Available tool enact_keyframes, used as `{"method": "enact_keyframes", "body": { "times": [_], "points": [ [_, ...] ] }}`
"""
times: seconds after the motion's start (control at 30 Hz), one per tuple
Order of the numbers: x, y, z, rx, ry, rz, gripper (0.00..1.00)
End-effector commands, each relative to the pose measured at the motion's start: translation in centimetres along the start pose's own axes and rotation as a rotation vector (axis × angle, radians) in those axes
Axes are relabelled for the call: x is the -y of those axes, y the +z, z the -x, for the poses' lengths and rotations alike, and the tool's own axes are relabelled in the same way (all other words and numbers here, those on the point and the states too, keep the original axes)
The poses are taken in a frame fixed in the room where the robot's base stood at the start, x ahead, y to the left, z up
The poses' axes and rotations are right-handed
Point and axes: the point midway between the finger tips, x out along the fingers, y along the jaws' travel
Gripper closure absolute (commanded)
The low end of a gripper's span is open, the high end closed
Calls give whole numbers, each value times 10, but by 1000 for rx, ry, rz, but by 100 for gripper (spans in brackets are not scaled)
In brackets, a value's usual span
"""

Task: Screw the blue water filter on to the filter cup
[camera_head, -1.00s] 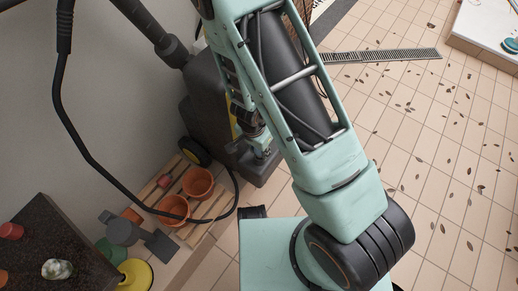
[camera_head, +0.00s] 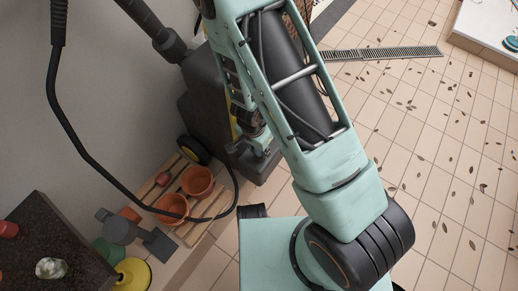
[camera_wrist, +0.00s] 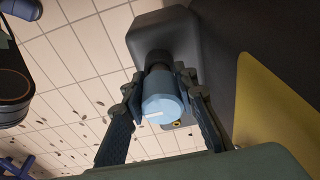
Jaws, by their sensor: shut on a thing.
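The blue water filter (camera_wrist: 162,104) is a light blue cylinder with a small white mark, in the middle of the wrist view. My gripper (camera_wrist: 159,80) is shut on it, with one dark finger on each side. Beyond the filter is a dark round neck, likely the filter cup (camera_wrist: 158,62), on a dark grey housing. The filter lines up with this neck; I cannot tell whether its thread is engaged. In the head view my gripper (camera_head: 262,148) is small, at the dark machine's side, and the filter is not clear there.
The dark grey machine (camera_head: 207,105) with a wheel stands against the wall. Terracotta pots (camera_head: 197,182) sit on a wooden pallet close below it. A black hose (camera_head: 75,135) loops past them. A dark counter (camera_head: 75,265) is at lower left. The tiled floor (camera_head: 430,150) at right is mostly open, with scattered leaves.

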Motion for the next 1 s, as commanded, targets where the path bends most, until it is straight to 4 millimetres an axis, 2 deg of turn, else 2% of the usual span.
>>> {"method": "enact_keyframes", "body": {
  "times": [0.03,0.07,0.23,0.67,1.0],
  "points": [
    [0,0,-3,0,0,0,97],
    [0,0,-2,0,0,0,72],
    [0,0,-1,0,0,0,54],
    [0,0,3,0,0,3,53],
    [1,0,33,-2,-3,4,53]
  ]
}}
